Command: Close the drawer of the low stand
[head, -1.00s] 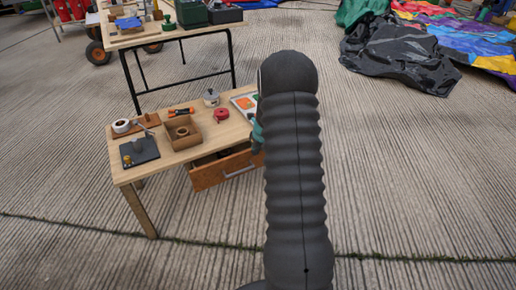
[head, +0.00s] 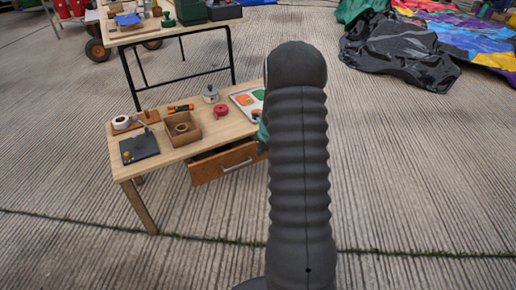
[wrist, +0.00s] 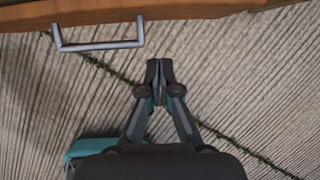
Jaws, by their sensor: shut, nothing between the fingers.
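The low stand (head: 200,147) is a light wooden table in the head view. Its brown drawer (head: 208,170) sticks out of the front, partly open, with a dark gap behind its front panel. The drawer's silver bar handle (head: 237,165) also shows at the upper left of the wrist view (wrist: 100,46). My gripper (wrist: 159,68) is shut and empty in the wrist view, below and right of the handle and apart from it. In the head view my arm hides most of the gripper and the drawer's right end.
On the stand lie a dark plate (head: 139,148), an open cardboard box (head: 183,131), a red tape roll (head: 221,111), a small pot (head: 211,94) and a picture sheet (head: 245,103). A taller workbench (head: 150,30) stands behind. Black sheeting (head: 400,55) lies at the back right. The concrete in front is clear.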

